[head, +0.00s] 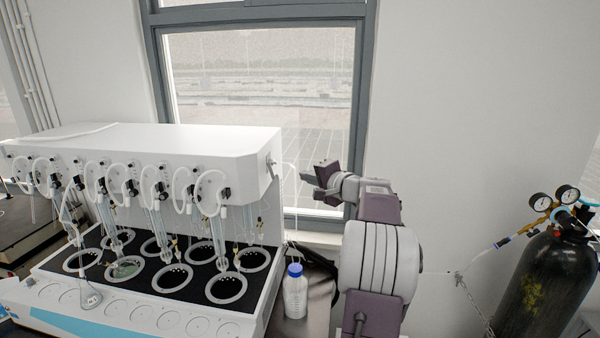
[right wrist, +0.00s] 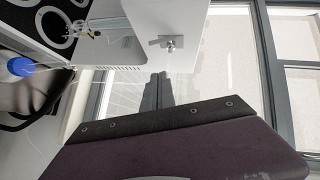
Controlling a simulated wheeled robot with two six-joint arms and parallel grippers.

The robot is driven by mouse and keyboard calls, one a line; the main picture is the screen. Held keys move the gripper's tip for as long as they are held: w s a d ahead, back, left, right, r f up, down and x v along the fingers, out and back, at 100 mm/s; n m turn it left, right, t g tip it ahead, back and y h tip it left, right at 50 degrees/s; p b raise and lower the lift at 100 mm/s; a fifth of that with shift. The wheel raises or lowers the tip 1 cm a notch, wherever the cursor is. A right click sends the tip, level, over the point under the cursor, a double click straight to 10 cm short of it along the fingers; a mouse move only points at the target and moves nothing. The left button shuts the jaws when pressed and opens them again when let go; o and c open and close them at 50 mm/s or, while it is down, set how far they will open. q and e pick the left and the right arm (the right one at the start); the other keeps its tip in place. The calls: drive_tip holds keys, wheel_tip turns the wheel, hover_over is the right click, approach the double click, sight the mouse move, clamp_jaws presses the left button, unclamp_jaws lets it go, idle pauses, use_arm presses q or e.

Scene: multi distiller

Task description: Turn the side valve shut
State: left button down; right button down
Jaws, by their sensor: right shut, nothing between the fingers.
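The side valve (head: 271,162) is a small metal fitting on the right end face of the white distiller housing (head: 215,150). In the right wrist view the valve (right wrist: 171,43) shows as a metal plate with a small round knob, up ahead of the fingers. My right gripper (head: 306,178) is shut and empty, to the right of the valve and apart from it. Its dark fingertips (right wrist: 157,92) lie together in the right wrist view. The knob's exact turn position is too small to tell. My left gripper is not in view.
A clear bottle with a blue cap (head: 295,290) stands right of the distiller base. A thin white hose (head: 290,205) hangs by the housing's right end. Glassware hangs over the black wells. A window (head: 265,85) is behind, and a dark gas cylinder (head: 545,285) stands far right.

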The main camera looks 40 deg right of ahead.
drive_tip(key=p, duration=0.4)
approach(273, 174)
drive_tip(key=w+d, duration=0.4)
drive_tip(key=shift+w+a+f+p, duration=0.25)
drive_tip(key=shift+w+a+f, duration=0.05)
drive_tip(key=shift+w+a, duration=0.25)
drive_tip(key=shift+w+a+f+p, duration=0.25)
drive_tip(key=shift+w+a, duration=0.25)
drive_tip(key=shift+w, duration=0.05)
drive_tip(key=f+m+t+b, duration=0.1)
drive_tip(key=b, duration=0.5)
drive_tip(key=w+a+f+m+t+b, duration=0.1)
drive_tip(key=b, duration=0.6)
drive_tip(key=shift+b, duration=0.3)
drive_tip(key=shift+r+t+b, duration=0.3)
drive_tip(key=shift+b, duration=0.2)
drive_tip(key=shift+r, duration=0.2)
